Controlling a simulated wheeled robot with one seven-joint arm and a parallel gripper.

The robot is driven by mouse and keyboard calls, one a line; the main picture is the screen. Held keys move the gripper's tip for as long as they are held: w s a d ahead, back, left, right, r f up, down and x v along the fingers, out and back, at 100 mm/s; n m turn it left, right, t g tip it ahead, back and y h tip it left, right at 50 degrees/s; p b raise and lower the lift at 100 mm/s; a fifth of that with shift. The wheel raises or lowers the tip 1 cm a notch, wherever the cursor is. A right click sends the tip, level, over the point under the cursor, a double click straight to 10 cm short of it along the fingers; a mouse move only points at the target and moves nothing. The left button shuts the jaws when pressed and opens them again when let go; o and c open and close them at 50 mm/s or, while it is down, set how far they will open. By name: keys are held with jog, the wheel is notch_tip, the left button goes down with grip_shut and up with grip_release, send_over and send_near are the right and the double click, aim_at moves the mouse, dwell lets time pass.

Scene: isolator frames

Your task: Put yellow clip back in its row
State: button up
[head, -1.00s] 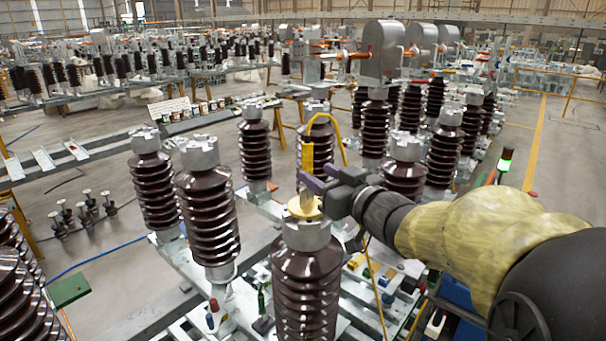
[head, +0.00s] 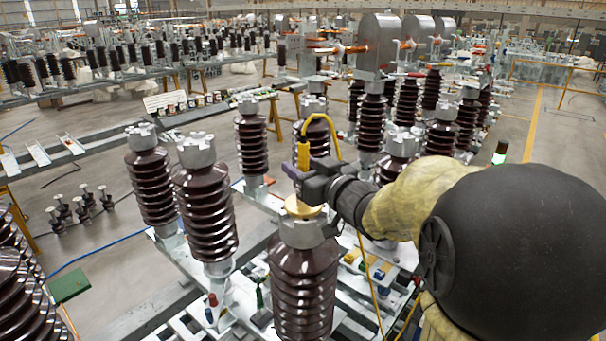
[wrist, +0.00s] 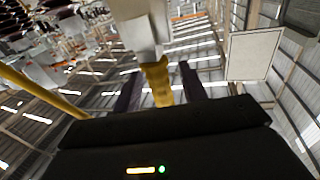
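The yellow clip (head: 303,155) stands upright above the gold cap (head: 303,207) of the front insulator, with a yellow cable looping from its top to the right. In the wrist view its yellow handle (wrist: 158,84) lies between my two dark purple fingers, with its grey metal jaws (wrist: 137,30) toward the top of the picture. My gripper (head: 303,170) is around the handle, and it also shows in the wrist view (wrist: 161,82). A gap shows beside the handle, so the fingers look open around it. Whether the jaws grip the cap is unclear.
Brown ribbed insulators stand close by, at left (head: 205,205), behind (head: 252,140) and right (head: 441,135). Grey housings (head: 379,45) stand behind at right. Below lies a metal frame with small coloured parts (head: 378,272). A green box (head: 69,286) is at lower left.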

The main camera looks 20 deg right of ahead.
aim_at(303, 142)
grip_shut()
jog(key=shift+r, duration=0.15)
notch_tip(303, 142, up, 10)
jog(key=shift+f, duration=0.1)
dwell(0.3)
jog(key=shift+w, duration=0.1)
dwell(0.4)
